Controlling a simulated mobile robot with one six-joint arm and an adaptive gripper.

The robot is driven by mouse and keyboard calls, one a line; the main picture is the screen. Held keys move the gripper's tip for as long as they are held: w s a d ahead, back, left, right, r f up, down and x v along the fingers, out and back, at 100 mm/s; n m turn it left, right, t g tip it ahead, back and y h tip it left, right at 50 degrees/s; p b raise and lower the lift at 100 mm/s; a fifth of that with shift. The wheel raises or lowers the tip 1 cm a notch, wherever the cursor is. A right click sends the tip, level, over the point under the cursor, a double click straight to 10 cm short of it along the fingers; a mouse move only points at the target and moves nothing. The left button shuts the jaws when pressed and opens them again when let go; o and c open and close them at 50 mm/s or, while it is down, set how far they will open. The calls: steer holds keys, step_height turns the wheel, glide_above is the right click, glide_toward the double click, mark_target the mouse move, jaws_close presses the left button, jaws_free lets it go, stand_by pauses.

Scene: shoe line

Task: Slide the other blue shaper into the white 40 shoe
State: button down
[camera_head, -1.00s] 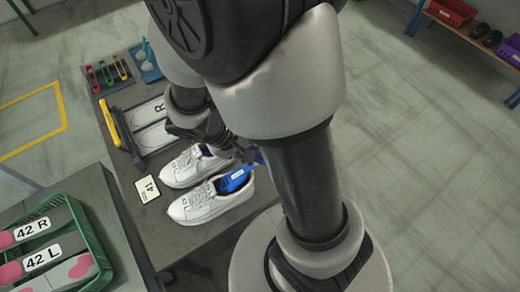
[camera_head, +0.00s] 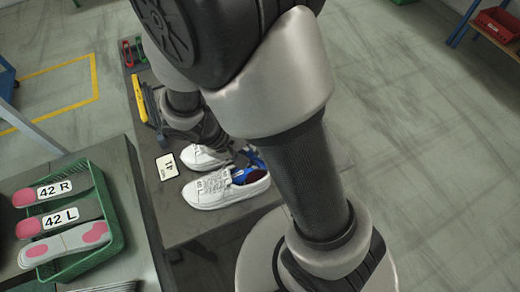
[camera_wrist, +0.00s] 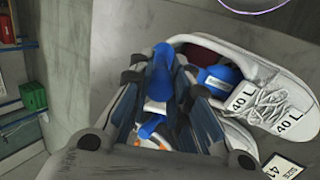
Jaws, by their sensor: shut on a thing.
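Two white shoes lie side by side on the grey bench: the near shoe (camera_head: 212,192) and the far shoe (camera_head: 197,157). In the wrist view, the shoe marked 40 L (camera_wrist: 262,105) has a blue shaper (camera_wrist: 220,74) in its opening. My gripper (camera_wrist: 168,85) is shut on another blue shaper (camera_wrist: 160,72), its rounded blue end standing up between the fingers. The gripper is close over the other shoe, mostly hidden behind my fingers. I cannot tell how far the held shaper is inside.
A card (camera_head: 167,166) reading 41 lies left of the shoes. A green crate (camera_head: 117,243) with 42 R and 42 L items sits on the nearer table at lower left.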

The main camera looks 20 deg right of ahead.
steer(key=shift+a+f+y+b, duration=0.35)
steer(key=shift+f+b, duration=0.1)
steer(key=shift+f, duration=0.45)
steer(key=shift+s+d+f+t+y, duration=0.1)
steer(key=shift+d+f+y, duration=0.15)
steer(key=shift+f+y, duration=0.35)
steer(key=shift+w+d+f+t+y, duration=0.1)
steer(key=shift+d+f+y, duration=0.15)
steer(key=shift+f+y, duration=0.35)
steer(key=shift+s+d+f+t+y, duration=0.1)
steer(key=shift+d+f+y, duration=0.15)
steer(key=shift+f+y, duration=0.3)
steer(key=shift+d+f+y+p, duration=0.15)
steer(key=shift+f+y+p, duration=0.1)
steer(key=shift+f+p, duration=0.25)
steer(key=shift+d+f+y+p, duration=0.15)
steer(key=shift+f+y+p, duration=0.15)
steer(key=shift+f, duration=0.25)
steer(key=c, duration=1.4)
jaws_free()
steer(key=shift+c, duration=0.2)
steer(key=shift+r, duration=0.1)
steer(key=shift+r+p, duration=1.25)
steer(key=shift+r, duration=0.15)
